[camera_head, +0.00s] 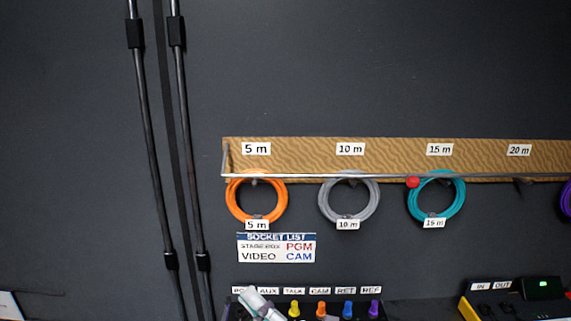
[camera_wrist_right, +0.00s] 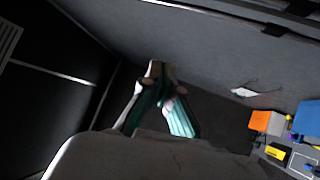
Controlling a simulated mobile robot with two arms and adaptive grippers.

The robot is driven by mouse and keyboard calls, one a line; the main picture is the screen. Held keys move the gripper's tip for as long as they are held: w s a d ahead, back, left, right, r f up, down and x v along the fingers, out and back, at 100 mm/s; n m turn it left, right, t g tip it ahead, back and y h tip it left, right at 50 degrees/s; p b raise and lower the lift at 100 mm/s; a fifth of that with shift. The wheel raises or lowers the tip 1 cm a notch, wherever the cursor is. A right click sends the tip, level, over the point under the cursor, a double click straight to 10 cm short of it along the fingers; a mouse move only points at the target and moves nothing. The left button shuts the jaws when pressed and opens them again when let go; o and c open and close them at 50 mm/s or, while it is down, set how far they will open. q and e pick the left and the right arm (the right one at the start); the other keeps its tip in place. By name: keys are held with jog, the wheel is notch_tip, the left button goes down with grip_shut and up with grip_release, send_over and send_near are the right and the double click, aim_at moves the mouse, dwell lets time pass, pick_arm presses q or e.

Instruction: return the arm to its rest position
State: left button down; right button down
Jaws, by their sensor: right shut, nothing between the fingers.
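My right gripper (camera_head: 250,295) shows at the bottom edge of the head view, in front of the left end of a labelled panel with coloured connectors. In the right wrist view its two teal-padded fingers (camera_wrist_right: 161,72) meet at the tips, shut with nothing between them. Most of my right arm is outside the head view. My left gripper is in neither view.
A wooden board with a rail (camera_head: 400,176) carries orange (camera_head: 232,201), grey (camera_head: 323,200) and teal (camera_head: 411,206) cable coils. Below are a socket list sign (camera_head: 276,248) and a yellow-black unit (camera_head: 515,302). Dark poles (camera_head: 150,150) stand left. The upper wall is bare.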

jog(key=w+d+f+m+t+h, duration=0.1)
jog(key=d+f+m+h, duration=0.5)
jog(key=d+m+h, duration=0.25)
jog(key=w+d+f+m+t+h, duration=0.1)
jog(key=d+f+m+h, duration=0.4)
jog(key=d+m+h, duration=0.3)
jog(key=s+d+f+m+g+h, duration=0.1)
jog(key=s+d+f+m+g, duration=0.4)
jog(key=f, duration=0.3)
jog(key=s+d+f+m+g, duration=0.2)
jog(key=s+f+g, duration=0.25)
jog(key=s, duration=0.55)
jog(key=s+d+f+m+g, duration=0.1)
jog(key=s+d+f+g, duration=0.3)
jog(key=s, duration=0.5)
notch_tip(320, 180, down, 26)
jog(key=a+b, duration=0.2)
jog(key=s+d+f+g+b, duration=0.1)
jog(key=s+d+f+g, duration=0.1)
jog(key=s+f, duration=1.5)
notch_tip(320, 180, down, 3)
jog(key=shift+s+d+f, duration=0.15)
jog(key=shift+s+d, duration=0.2)
jog(key=shift+d, duration=0.3)
